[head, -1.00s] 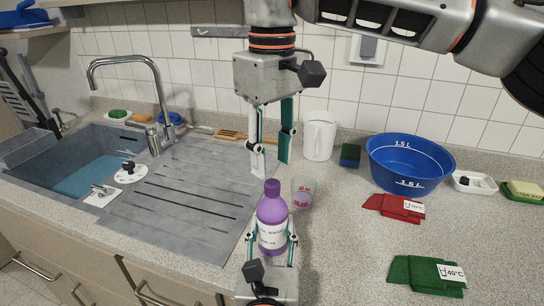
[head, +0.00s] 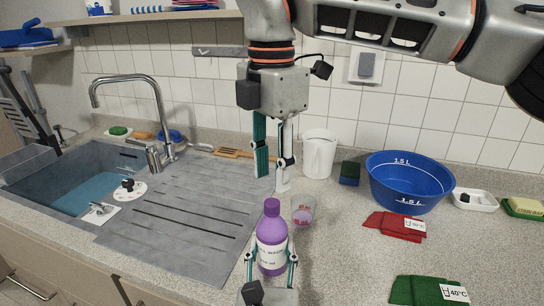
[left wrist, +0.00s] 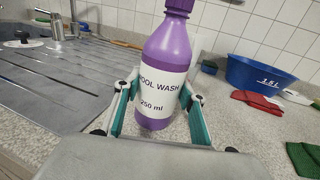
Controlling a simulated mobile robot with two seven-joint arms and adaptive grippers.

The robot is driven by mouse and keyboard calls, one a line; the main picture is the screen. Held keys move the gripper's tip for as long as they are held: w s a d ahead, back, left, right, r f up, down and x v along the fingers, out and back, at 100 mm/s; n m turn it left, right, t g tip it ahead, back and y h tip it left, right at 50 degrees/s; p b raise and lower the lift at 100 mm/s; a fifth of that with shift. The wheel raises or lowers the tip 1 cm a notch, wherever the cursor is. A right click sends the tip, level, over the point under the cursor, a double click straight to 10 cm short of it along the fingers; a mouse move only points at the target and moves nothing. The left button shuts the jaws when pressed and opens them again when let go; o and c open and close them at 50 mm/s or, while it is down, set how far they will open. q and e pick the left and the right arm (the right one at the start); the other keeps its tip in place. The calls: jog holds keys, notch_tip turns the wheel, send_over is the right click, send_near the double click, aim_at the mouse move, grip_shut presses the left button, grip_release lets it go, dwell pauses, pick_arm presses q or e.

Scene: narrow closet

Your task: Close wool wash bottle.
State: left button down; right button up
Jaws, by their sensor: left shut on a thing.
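The purple wool wash bottle (head: 272,245) with a white label stands upright on the counter. In the left wrist view the bottle (left wrist: 162,65) reads "WOOL WASH 250 ml". A purple cap (head: 271,206) sits at its top; whether it is fully tightened cannot be told. My left gripper (head: 271,260) is shut around the lower body of the bottle, one finger on each side. My right gripper (head: 273,182) points down just above the cap, its fingers apart and nothing seen between them.
A small clear cup (head: 303,210) stands close behind the bottle to the right. A white jug (head: 319,155), a sponge (head: 349,173) and a blue basin (head: 408,185) stand further back. Red cloth (head: 395,225) and green cloth (head: 425,290) lie right. The sink (head: 70,180) is left.

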aim_at(272, 202)
jog(key=n, duration=0.5)
jog(key=shift+r, duration=0.2)
jog(key=n, duration=0.3)
jog(key=shift+r+n, duration=0.15)
jog(key=shift+n, duration=0.15)
jog(key=n, duration=0.7)
jog(key=shift+r, duration=0.2)
jog(key=n, duration=0.6)
jog(key=shift+r+n, duration=0.25)
jog(key=shift+n, duration=0.15)
jog(key=n, duration=0.7)
jog(key=shift+r, duration=0.25)
jog(key=shift+f, duration=4)
